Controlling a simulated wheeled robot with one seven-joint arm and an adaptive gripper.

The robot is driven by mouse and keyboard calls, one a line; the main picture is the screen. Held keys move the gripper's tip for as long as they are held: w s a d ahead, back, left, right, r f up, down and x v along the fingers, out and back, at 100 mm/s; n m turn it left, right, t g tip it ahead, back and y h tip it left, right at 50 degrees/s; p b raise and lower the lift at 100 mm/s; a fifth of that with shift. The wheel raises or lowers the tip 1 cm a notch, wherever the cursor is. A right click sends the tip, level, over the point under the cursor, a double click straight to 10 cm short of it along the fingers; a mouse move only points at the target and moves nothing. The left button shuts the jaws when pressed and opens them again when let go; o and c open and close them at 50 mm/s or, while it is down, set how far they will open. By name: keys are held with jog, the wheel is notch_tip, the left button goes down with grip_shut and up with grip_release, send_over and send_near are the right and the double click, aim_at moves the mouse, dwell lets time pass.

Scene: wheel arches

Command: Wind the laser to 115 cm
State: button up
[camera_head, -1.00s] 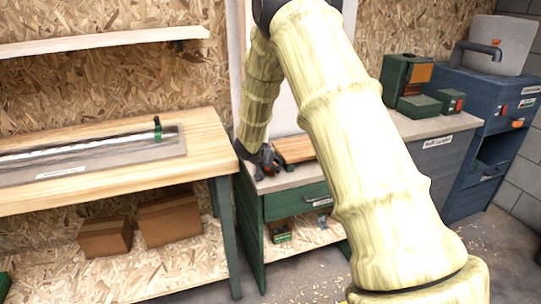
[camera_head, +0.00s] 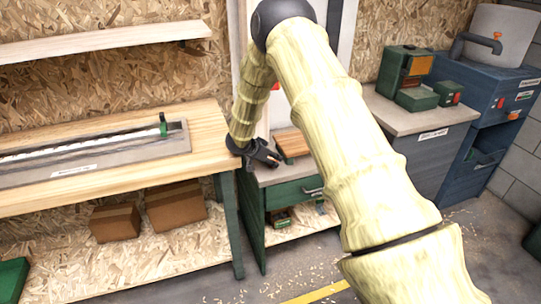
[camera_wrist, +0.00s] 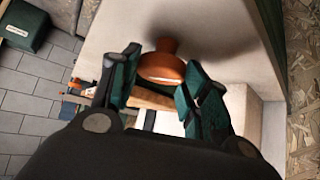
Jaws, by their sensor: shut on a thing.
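My gripper (camera_head: 265,155) hangs beside the bench with the wooden board, in front of the pale upright panel. In the wrist view its two green-padded fingers (camera_wrist: 160,90) stand on either side of an orange knob (camera_wrist: 162,66) and are shut on it. The knob's wide end faces me, and it is set against a pale surface. In the head view my gripper and arm hide the knob. A long grey plate with a pale scale strip (camera_head: 90,149) lies on the left bench, with a green upright slider (camera_head: 163,126) near its right end. Its figures are too small to read.
A wooden board (camera_head: 291,143) lies on the low middle bench, close to my gripper. A drawer (camera_head: 295,193) is below it. Cardboard boxes (camera_head: 175,206) fill part of the left bench's lower shelf. Green machines (camera_head: 405,75) stand at the right.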

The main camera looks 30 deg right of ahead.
dwell(0.3)
jog(key=o, duration=0.7)
jog(key=shift+d, duration=0.1)
notch_tip(320, 180, up, 10)
jog(key=shift+f, duration=0.1)
dwell(0.3)
